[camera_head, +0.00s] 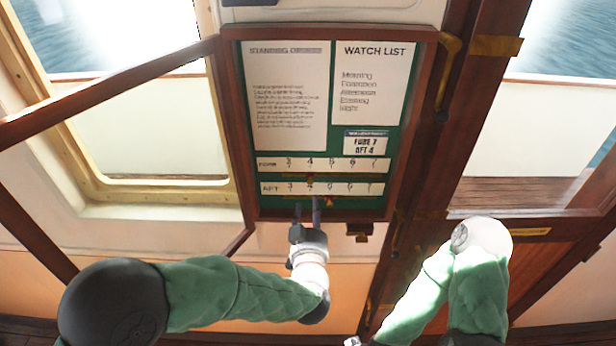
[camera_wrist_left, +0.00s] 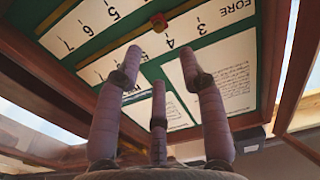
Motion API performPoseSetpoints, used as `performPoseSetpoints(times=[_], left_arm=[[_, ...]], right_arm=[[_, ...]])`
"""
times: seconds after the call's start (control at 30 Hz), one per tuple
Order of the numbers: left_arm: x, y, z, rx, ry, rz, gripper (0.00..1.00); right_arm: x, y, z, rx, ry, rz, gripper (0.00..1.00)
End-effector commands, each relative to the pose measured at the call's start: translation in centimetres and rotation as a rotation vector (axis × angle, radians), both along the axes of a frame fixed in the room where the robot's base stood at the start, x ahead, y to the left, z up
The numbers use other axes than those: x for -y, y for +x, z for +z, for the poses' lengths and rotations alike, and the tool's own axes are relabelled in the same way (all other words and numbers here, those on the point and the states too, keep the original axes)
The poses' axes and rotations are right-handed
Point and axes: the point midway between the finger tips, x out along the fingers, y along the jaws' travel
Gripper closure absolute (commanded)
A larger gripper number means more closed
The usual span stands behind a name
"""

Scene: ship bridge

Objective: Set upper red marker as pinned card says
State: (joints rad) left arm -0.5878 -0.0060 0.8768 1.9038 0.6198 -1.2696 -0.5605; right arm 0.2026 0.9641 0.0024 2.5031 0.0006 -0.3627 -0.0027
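The pinned card (camera_head: 366,143) on the green board reads "FORE 7 AFT 4". The upper red marker (camera_head: 310,176) sits on the rail under the FORE scale (camera_head: 330,164), near the 4. It also shows as a red knob in the left wrist view (camera_wrist_left: 159,22), where the board appears upside down. The AFT scale (camera_head: 350,188) lies below. My left gripper (camera_head: 307,205) is in front of the board's lower edge, fingers pointing up at it. In the left wrist view its fingers (camera_wrist_left: 162,60) are apart with nothing between them, short of the marker.
A wooden frame (camera_head: 408,130) surrounds the board. Above the scales are a standing orders sheet (camera_head: 288,95) and a watch list (camera_head: 372,85). An open wooden-framed cover (camera_head: 110,92) reaches out to the left. A brass handle (camera_head: 447,70) is at the right.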

Motion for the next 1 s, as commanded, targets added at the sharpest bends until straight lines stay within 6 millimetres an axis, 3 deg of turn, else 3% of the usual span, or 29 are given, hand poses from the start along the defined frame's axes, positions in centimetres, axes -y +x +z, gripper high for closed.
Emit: performPoseSetpoints(times=[0.5, 0.7, 1.0], left_arm=[[-0.1, 8.4, 0.0, -0.002, -0.001, 0.0, 0.6], [0.0, 9.7, -0.1, -0.002, 0.0, 0.0, 0.6], [0.0, 9.9, -0.1, -0.002, 0.0, -0.001, 0.6]], right_arm=[[0.0, 0.0, 1.5, 0.0, 0.0, 0.0, 0.55], [0.0, 0.0, 1.7, 0.0, 0.0, 0.0, 0.55], [0.0, 0.0, 1.7, 0.0, 0.0, 0.0, 0.55]])
